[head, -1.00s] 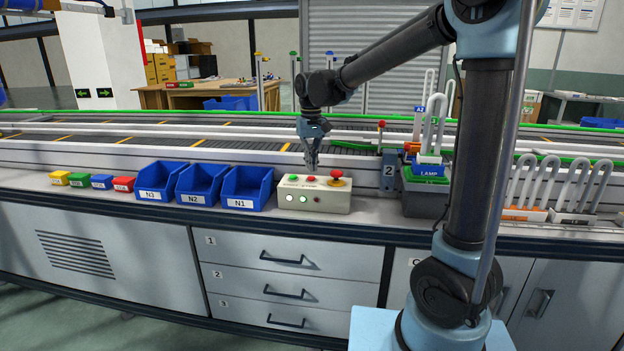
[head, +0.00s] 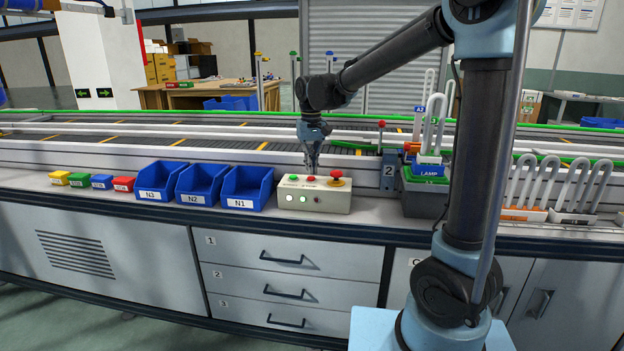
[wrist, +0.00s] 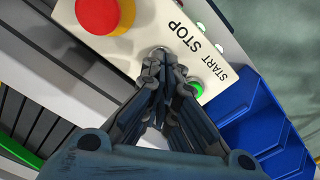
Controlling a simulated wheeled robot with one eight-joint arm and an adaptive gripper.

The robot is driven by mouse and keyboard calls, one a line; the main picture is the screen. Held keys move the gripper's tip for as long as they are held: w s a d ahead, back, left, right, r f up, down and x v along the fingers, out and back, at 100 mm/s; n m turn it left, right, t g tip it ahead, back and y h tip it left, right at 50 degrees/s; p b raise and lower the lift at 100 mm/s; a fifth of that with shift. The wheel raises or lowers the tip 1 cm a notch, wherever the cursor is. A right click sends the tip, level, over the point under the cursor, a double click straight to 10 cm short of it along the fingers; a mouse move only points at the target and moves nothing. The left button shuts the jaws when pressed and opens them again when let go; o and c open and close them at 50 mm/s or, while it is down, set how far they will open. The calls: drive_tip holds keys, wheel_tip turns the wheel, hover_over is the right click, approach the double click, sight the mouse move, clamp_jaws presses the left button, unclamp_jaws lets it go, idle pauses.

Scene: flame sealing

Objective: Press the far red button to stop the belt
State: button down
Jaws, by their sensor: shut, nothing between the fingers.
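A cream control box (head: 315,201) stands on the counter. Its top has a green button (head: 293,178), a small red button (head: 310,179) by the STOP label and a large red mushroom button (head: 337,174) on a yellow base. My gripper (head: 311,170) is shut and empty, pointing down at the small red button. In the wrist view the fingertips (wrist: 160,58) cover that button, leaving part of a metal ring visible; I cannot tell whether they touch it. The mushroom button (wrist: 104,14) and green button (wrist: 197,89) show on either side. The belt (head: 200,140) runs behind the box.
Blue bins (head: 247,187) stand close left of the box. A grey lamp holder (head: 425,196) with white tubes stands to the right. A red-topped post (head: 381,125) rises behind, near the belt edge. The counter between box and lamp holder is clear.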

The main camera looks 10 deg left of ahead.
sight(311, 177)
drive_tip(key=shift+f, duration=1.05)
idle(1.4)
wheel_tip(311, 177, up, 8)
idle(0.9)
idle(0.4)
